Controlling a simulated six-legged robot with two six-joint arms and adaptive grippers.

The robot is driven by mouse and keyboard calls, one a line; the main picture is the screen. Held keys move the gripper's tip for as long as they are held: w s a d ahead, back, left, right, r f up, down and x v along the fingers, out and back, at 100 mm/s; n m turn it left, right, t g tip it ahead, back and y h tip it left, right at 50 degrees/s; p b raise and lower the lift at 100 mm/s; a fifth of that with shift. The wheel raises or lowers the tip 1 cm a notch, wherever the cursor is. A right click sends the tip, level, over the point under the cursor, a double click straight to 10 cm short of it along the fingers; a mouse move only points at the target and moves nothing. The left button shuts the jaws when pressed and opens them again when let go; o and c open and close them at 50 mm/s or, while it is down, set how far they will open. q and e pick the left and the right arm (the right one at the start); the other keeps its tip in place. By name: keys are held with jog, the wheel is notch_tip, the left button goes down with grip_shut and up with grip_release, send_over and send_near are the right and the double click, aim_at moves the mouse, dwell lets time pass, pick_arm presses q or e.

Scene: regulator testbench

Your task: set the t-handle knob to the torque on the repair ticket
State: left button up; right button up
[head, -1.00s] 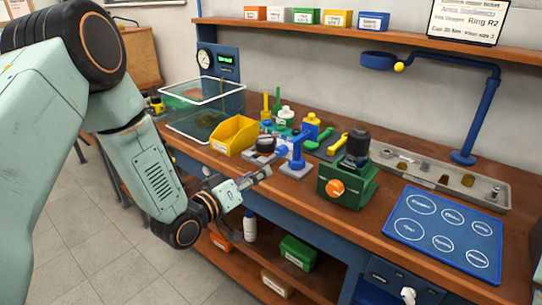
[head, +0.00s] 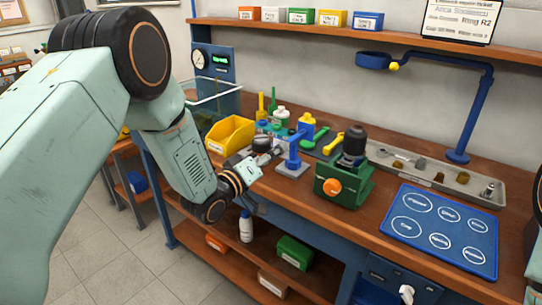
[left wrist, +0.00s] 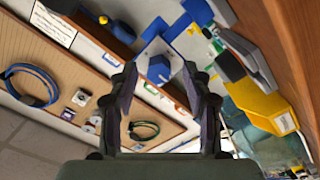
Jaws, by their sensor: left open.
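The repair ticket (head: 463,20) hangs at the upper right in the head view. Its small print is blurred; a cap line seems to read 30 Nm. A white handle (head: 406,293) on the blue front panel under the bench may be the t-handle knob; its setting is too small to read. My right gripper is out of view.
A green fixture (head: 345,183) with an orange knob stands right of the blue stand. The yellow bin (head: 231,135) is behind my gripper. A blue mat (head: 441,229) and a grey tray (head: 440,176) lie at the right. The floor in front is clear.

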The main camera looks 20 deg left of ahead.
pick_arm(q)
jog(key=shift+d+r, duration=0.1)
jog(key=shift+d, duration=0.1)
jog(key=shift+a, duration=0.15)
jog(key=c, duration=0.5)
grip_shut()
